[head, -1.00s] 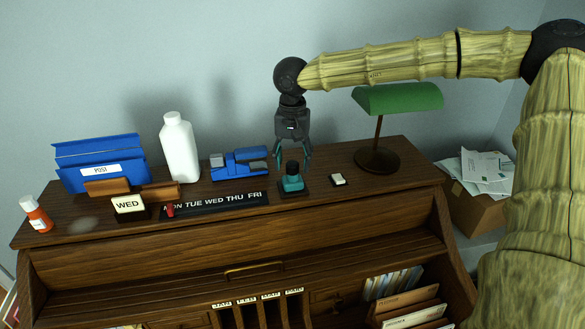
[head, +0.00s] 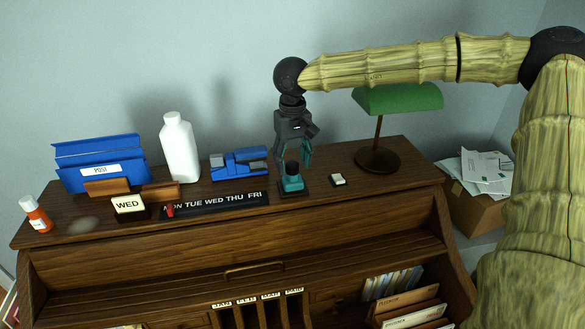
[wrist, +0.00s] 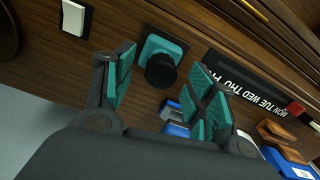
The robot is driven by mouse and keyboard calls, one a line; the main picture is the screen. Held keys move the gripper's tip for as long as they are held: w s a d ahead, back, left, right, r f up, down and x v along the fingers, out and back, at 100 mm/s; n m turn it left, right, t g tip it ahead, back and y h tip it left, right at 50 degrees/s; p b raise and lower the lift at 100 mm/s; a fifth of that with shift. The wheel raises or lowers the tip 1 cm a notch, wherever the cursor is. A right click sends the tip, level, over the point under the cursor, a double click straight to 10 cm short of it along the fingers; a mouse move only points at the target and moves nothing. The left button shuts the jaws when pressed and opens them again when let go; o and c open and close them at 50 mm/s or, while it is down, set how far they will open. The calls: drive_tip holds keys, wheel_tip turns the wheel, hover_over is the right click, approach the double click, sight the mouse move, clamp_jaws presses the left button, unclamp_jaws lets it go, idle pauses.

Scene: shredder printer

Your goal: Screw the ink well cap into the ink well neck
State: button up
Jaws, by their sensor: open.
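The ink well (head: 291,184) is a teal square bottle on a dark base on top of the desk. Its black cap (head: 292,168) sits on the neck; I cannot tell how far it is screwed in. In the wrist view the teal ink well (wrist: 172,44) shows with the round black cap (wrist: 160,72) towards me. My gripper (head: 293,163) is over the ink well, pointing down. In the wrist view its teal-padded fingers (wrist: 165,88) are spread wide, one on each side of the cap, with visible gaps.
A blue stapler-like device (head: 238,163) and a weekday strip (head: 215,205) lie to the left. A small white block (head: 338,180) and a green lamp (head: 378,158) stand to the right. A white bottle (head: 179,148) stands further left.

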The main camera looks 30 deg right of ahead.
drive_tip(key=n, duration=0.3)
drive_tip(key=shift+n, duration=0.3)
drive_tip(key=n, duration=0.3)
drive_tip(key=shift+n, duration=0.4)
drive_tip(key=shift+f, duration=0.1)
drive_tip(key=shift+f, duration=1.15)
clamp_jaws()
